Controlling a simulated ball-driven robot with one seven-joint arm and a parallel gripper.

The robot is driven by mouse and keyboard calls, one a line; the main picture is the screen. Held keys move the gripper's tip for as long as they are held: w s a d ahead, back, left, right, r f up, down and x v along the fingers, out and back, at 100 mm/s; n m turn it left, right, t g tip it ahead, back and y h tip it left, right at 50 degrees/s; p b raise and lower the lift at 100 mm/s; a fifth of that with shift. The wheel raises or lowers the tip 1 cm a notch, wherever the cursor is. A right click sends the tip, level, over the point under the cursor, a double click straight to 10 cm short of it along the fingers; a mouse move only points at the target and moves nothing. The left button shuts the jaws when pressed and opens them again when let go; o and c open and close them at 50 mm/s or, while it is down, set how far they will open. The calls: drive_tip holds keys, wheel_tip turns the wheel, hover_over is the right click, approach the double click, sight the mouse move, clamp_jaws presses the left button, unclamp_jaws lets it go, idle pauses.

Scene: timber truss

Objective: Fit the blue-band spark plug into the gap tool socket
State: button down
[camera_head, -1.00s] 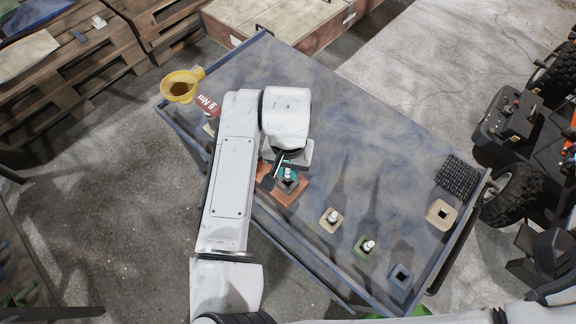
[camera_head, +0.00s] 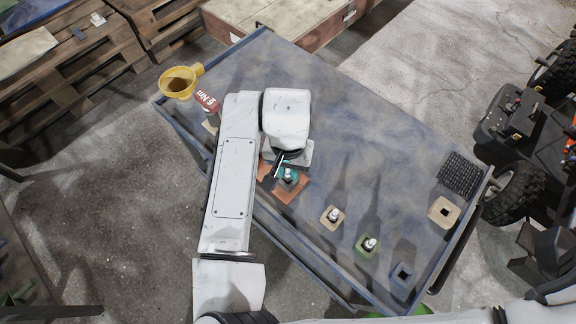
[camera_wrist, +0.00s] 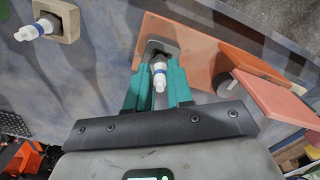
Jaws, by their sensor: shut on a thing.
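A white spark plug with a blue band (camera_wrist: 159,72) is between the teal fingers of my gripper (camera_wrist: 157,88), which is shut on it. In the head view the plug's white top (camera_head: 288,173) shows between my gripper's fingers (camera_head: 287,176). The plug stands over a grey square socket (camera_wrist: 163,45) on an orange-brown board (camera_head: 290,193). The plug's lower end is at the socket's dark opening; how deep it sits I cannot tell. A second white plug with a bluish band (camera_wrist: 35,29) stands in a beige holder (camera_wrist: 66,22).
On the blue table (camera_head: 350,120), a green holder (camera_head: 363,250) carries a plug. A blue holder (camera_head: 402,277) and a larger beige holder (camera_head: 444,211) are empty. A black grid mat (camera_head: 459,174) lies at right. A yellow cup (camera_head: 179,83) is at the far left corner.

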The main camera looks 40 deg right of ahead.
drive_tip(key=shift+f+b, duration=0.3)
drive_tip(key=shift+f, duration=0.25)
drive_tip(key=c, duration=0.9)
unclamp_jaws()
drive_tip(key=shift+r, duration=0.1)
wheel_tip(320, 180, up, 11)
drive_tip(key=shift+f, duration=0.1)
